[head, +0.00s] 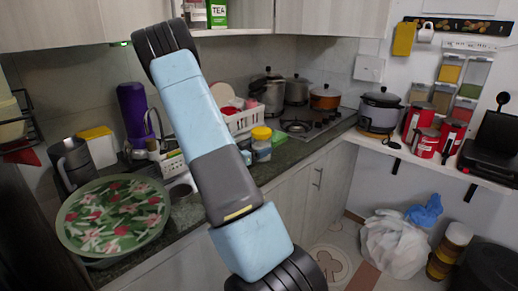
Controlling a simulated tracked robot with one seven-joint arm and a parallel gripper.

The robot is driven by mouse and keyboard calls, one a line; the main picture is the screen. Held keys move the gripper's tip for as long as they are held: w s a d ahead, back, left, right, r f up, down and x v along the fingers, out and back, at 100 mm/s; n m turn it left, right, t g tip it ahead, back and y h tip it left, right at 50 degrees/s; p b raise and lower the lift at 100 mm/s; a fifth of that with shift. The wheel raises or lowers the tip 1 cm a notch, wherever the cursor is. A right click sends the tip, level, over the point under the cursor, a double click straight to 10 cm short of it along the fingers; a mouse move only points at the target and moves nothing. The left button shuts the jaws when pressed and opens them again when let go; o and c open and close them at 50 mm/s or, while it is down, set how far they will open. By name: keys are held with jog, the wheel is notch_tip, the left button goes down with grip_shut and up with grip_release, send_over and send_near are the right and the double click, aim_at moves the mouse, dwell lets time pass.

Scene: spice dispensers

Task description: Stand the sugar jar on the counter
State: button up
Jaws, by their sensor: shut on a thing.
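My gripper is not in view; only my blue and grey arm shows, crossing the middle of the head view up to the top edge. I cannot identify the sugar jar for sure. A jar with a yellow lid (261,143) stands on the dark counter (291,153), just right of my arm.
A large floral tray (112,215), a kettle (72,162) and a purple bottle (134,110) crowd the counter's left. A white basket (246,120), pots (325,98) and a hob (308,127) stand farther back. Red tins (425,141) sit on the right shelf.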

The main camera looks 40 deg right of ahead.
jog(key=o, duration=1.4)
jog(key=a, duration=1.2)
jog(key=w+a+r+n+t+y, duration=0.5)
jog(key=w+a+r+t+y, duration=0.3)
jog(key=a+r+t+y, duration=0.15)
jog(key=s+a+r+n+t+y, duration=0.1)
jog(key=s+a+r+n+y, duration=0.1)
jog(key=a+r+n+y, duration=0.3)
jog(key=s+a+r+y, duration=0.2)
jog(key=s+a+r, duration=0.1)
jog(key=a, duration=0.4)
jog(key=s+a+r+n+g+y, duration=0.1)
jog(key=s+a+r+n+y, duration=0.15)
jog(key=s, duration=0.45)
jog(key=s+a+r+n+g+y, duration=0.1)
jog(key=s+a+r+n, duration=0.1)
jog(key=s+a+n, duration=0.3)
jog(key=s+d+g+h, duration=0.2)
jog(key=s+g, duration=0.1)
jog(key=s, duration=1.2)
jog(key=shift+s+d, duration=0.25)
jog(key=shift+s, duration=0.1)
